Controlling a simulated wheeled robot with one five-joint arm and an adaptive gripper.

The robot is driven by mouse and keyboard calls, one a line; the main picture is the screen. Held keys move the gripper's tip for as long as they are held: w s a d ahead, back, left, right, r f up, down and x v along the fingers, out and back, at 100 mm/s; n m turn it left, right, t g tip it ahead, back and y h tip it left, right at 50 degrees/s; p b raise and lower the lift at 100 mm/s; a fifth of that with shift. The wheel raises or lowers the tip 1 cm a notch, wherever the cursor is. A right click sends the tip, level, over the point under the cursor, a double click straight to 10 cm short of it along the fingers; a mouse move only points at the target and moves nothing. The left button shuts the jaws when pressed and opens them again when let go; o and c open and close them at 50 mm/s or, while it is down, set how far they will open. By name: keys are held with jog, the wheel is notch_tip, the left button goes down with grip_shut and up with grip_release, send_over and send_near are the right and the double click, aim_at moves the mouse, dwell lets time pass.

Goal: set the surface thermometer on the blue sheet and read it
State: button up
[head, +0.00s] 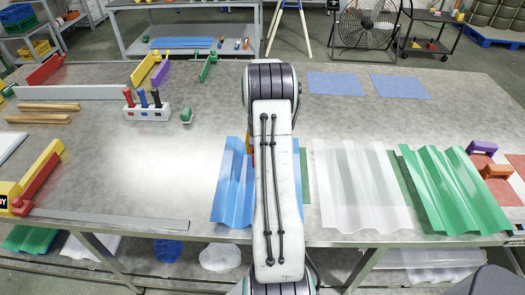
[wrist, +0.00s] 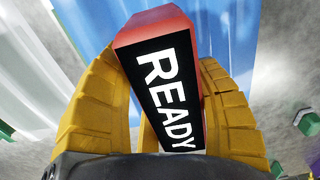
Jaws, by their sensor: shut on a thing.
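My gripper (wrist: 158,62) has two yellow ribbed fingers in the wrist view. It is shut on the surface thermometer (wrist: 165,85), a red-bodied block whose black face reads READY in white letters. The blue sheet (head: 232,187), corrugated, lies on the table near its front edge in the head view, partly covered by my arm. Blue ridges of the sheet (wrist: 222,22) also show behind the thermometer in the wrist view. My arm hides the gripper and most of the thermometer in the head view. I cannot tell whether the thermometer touches the sheet.
A clear corrugated sheet (head: 362,190) and a green one (head: 453,188) lie to the right. A white holder with colored handles (head: 147,112) and a small green item (head: 186,116) stand left of my arm.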

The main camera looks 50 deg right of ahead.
jog(key=shift+b, duration=0.3)
jog(key=shift+f+b, duration=3.6)
jog(key=shift+f, duration=0.7)
jog(key=shift+f, duration=0.2)
jog(key=o, duration=1.3)
jog(key=shift+r, duration=0.1)
notch_tip(320, 180, up, 12)
jog(key=shift+f, duration=0.1)
